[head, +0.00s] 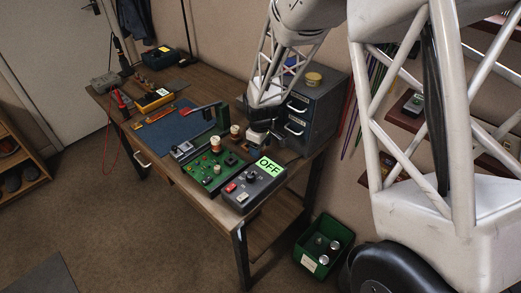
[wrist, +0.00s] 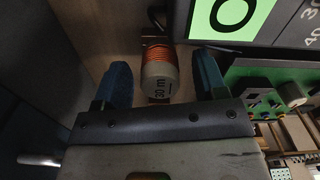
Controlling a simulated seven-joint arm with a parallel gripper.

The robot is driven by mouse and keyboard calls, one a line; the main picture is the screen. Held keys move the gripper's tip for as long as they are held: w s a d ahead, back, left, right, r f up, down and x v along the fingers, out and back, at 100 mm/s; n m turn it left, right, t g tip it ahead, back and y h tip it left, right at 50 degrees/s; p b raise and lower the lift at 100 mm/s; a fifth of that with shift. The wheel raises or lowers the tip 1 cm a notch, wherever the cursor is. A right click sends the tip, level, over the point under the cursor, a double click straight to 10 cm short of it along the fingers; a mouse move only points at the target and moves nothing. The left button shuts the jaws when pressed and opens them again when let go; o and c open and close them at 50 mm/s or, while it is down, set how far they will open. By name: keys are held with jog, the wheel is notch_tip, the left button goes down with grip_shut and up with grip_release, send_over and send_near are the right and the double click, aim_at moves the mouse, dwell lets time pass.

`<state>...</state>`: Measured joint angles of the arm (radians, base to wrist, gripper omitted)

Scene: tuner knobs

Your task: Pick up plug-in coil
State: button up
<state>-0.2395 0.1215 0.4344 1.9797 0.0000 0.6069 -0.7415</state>
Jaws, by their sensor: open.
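A plug-in coil (wrist: 158,75) with orange wire winding and a grey end marked "30 m" shows in the wrist view. It lies between the two blue fingers of my gripper (wrist: 162,62), with a visible gap on each side. My gripper is open and not touching the coil's sides. In the head view my gripper (head: 258,137) is low over the bench, behind the box with the "OFF" display; the coil between the fingers cannot be made out there. Two other copper-wound coils with pale tops, one nearer (head: 215,145) and one farther (head: 235,131), stand left of my gripper.
The grey box with the green "OFF" display (head: 255,187) and a green circuit board (head: 211,171) are close in front of my gripper. A dark metal drawer cabinet (head: 317,115) stands just right. A blue mat (head: 172,131) covers the bench to the left.

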jog(key=shift+f, duration=0.55)
jog(key=shift+c, duration=0.4)
jog(key=c, duration=0.9)
